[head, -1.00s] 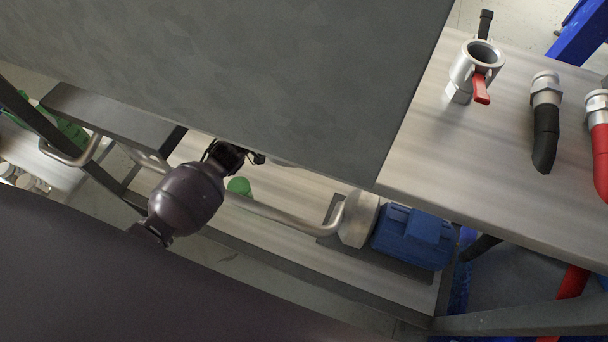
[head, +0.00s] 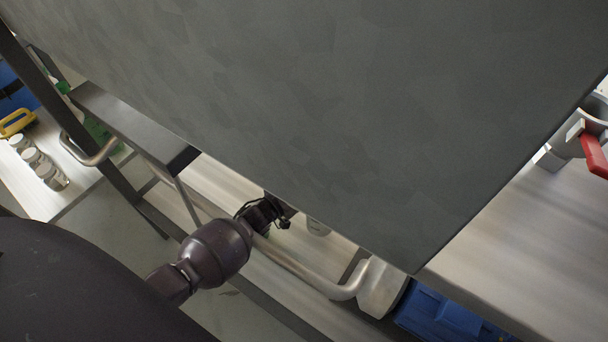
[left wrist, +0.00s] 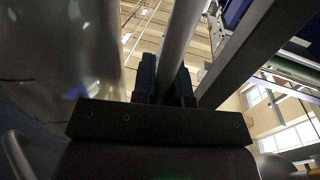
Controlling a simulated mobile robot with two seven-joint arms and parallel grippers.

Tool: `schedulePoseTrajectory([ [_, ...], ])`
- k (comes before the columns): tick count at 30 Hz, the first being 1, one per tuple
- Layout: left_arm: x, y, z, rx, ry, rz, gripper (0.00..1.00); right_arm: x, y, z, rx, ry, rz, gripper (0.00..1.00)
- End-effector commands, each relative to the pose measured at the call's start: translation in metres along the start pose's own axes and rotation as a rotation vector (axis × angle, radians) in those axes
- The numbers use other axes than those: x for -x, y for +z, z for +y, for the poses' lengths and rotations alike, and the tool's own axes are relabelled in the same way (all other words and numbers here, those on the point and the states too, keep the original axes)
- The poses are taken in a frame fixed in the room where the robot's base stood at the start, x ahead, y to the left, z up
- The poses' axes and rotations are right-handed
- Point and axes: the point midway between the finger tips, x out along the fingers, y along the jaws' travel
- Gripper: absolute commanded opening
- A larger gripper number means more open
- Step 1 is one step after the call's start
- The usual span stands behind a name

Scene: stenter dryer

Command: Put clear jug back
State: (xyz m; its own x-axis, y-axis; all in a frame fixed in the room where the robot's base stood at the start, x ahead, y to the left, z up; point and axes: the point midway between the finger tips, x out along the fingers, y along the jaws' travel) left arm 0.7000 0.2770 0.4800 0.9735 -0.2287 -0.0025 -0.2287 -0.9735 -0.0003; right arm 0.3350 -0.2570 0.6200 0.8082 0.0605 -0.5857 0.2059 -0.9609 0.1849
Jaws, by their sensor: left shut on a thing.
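In the head view my left gripper (head: 270,214) is at the lower edge of a big grey panel, above the lower shelf. A small pale piece beside it (head: 318,227) may be part of the jug; the panel hides the rest. My right gripper is in neither view.
The grey panel (head: 300,110) covers much of the head view. A red-handled valve (head: 593,152) stands on the right tabletop. Several lidded jars (head: 38,163) stand on the left.

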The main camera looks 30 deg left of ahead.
Motion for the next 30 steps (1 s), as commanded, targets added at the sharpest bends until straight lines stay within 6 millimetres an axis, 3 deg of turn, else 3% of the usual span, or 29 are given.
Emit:
schedulePoseTrajectory([
  [9, 0.002, 0.042, 0.001, 0.004, -0.001, -0.006, 0.00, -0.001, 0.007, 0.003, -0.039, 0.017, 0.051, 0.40],
  [24, -0.001, 0.046, 0.000, 0.001, 0.001, 0.001, 0.00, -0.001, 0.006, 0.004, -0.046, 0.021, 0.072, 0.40],
  [25, -0.001, 0.044, 0.000, 0.000, 0.000, 0.001, 0.18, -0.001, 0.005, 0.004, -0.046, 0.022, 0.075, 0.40],
  [29, -0.001, 0.044, 0.000, 0.000, 0.000, 0.002, 0.38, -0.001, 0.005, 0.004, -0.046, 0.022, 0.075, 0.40],
  [30, -0.001, 0.044, 0.000, 0.000, 0.000, 0.002, 0.39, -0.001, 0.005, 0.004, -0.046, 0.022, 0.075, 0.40],
])
